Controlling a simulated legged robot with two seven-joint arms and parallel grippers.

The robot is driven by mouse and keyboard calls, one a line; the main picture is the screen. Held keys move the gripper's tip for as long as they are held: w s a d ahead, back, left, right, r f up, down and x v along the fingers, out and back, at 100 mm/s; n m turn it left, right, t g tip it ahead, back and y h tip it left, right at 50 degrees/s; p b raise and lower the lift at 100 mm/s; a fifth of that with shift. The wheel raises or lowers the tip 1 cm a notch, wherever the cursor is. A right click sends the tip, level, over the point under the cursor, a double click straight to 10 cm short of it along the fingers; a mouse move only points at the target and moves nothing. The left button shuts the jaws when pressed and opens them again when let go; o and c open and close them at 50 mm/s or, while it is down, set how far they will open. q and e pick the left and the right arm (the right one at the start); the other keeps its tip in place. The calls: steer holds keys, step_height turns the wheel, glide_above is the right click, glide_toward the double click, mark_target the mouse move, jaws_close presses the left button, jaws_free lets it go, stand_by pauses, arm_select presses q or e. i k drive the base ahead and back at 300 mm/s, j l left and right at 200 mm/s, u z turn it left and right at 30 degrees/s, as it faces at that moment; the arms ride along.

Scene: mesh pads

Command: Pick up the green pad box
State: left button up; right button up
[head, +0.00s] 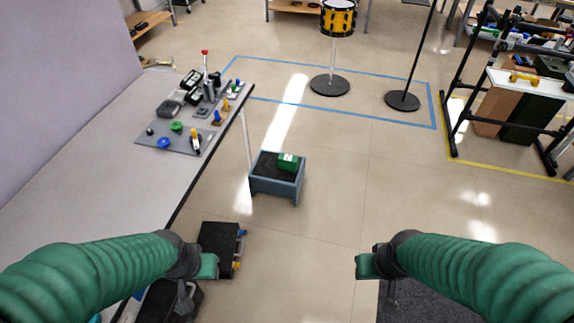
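A small green box (288,161) with a light marking, which looks like the green pad box, sits at the right side of a blue-grey bin (262,186) on the floor. The bin has a dark inside. My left gripper (209,266) is at the lower left, nearer to me than the bin and apart from it. My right gripper (365,266) is at the lower right, also well short of the bin. Both show green finger parts edge-on, so their opening is hidden. Nothing is visibly held in either.
A grey table (120,184) runs along the left, with a tool mat (178,138) on it. A black case (217,251) lies beside my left gripper. A drum stand (330,85) and a pole base (402,101) stand at the back. The floor right of the bin is clear.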

mark_target(289, 163)
steer(key=i+l+u, duration=0.1)
steer(key=i+l, duration=0.25)
steer(key=i, duration=0.15)
steer(key=i+l+u, duration=0.1)
steer(key=i+l, duration=0.3)
steer(key=i+l+u, duration=0.15)
steer(key=i+l, duration=0.25)
steer(key=i, duration=0.15)
steer(key=i+l+u, duration=0.1)
steer(key=i+l, duration=0.35)
steer(key=i+l+u, duration=0.1)
steer(key=i+l, duration=0.35)
steer(key=i+l+u, duration=0.1)
steer(key=i+l, duration=0.3)
steer(key=l, duration=0.25)
steer(key=i+l+u, duration=0.15)
steer(key=i+l, duration=0.25)
steer(key=l, duration=0.2)
